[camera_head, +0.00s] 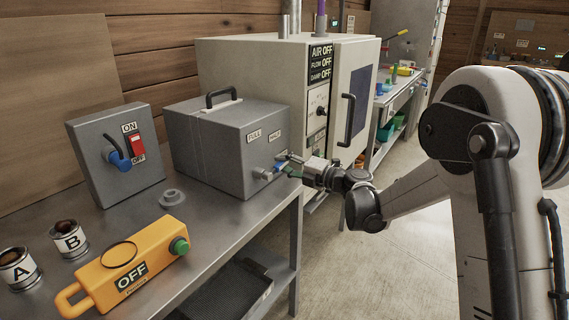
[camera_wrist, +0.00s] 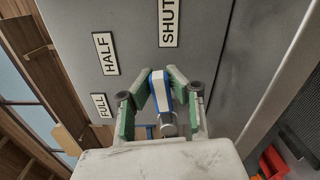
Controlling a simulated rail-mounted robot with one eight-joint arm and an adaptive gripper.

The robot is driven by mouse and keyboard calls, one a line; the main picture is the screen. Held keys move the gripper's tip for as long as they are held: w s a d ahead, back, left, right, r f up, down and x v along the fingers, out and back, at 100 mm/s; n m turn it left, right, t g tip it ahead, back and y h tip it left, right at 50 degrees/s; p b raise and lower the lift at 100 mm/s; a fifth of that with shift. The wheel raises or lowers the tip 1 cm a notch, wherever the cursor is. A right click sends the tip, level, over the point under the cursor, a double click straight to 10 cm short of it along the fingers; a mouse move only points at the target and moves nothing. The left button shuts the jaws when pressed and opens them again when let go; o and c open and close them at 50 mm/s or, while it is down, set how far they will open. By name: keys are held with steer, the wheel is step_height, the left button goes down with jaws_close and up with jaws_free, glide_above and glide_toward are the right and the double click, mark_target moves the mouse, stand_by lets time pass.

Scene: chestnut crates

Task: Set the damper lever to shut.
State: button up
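The damper lever (camera_wrist: 160,92) is blue and white with a silver end, on the grey box (camera_head: 208,150). In the wrist view the box face carries a FULL plate (camera_wrist: 102,105), a HALF plate (camera_wrist: 105,53) and a SHUT plate (camera_wrist: 169,22). The lever appears to point upward, nearer the SHUT plate than HALF; its exact setting cannot be told. In the head view my gripper (camera_head: 288,167) largely hides the lever and the SHUT plate.
A tall cabinet (camera_head: 250,62) with AIR, FLOW and DAMP reading OFF stands behind the box. Left on the bench are a switch panel (camera_head: 100,175), a yellow OFF pendant (camera_head: 105,285), and cans A (camera_head: 18,272) and B (camera_head: 70,242). The floor right of the bench looks clear.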

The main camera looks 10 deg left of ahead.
steer(key=o, duration=0.6)
steer(key=v, duration=1.2)
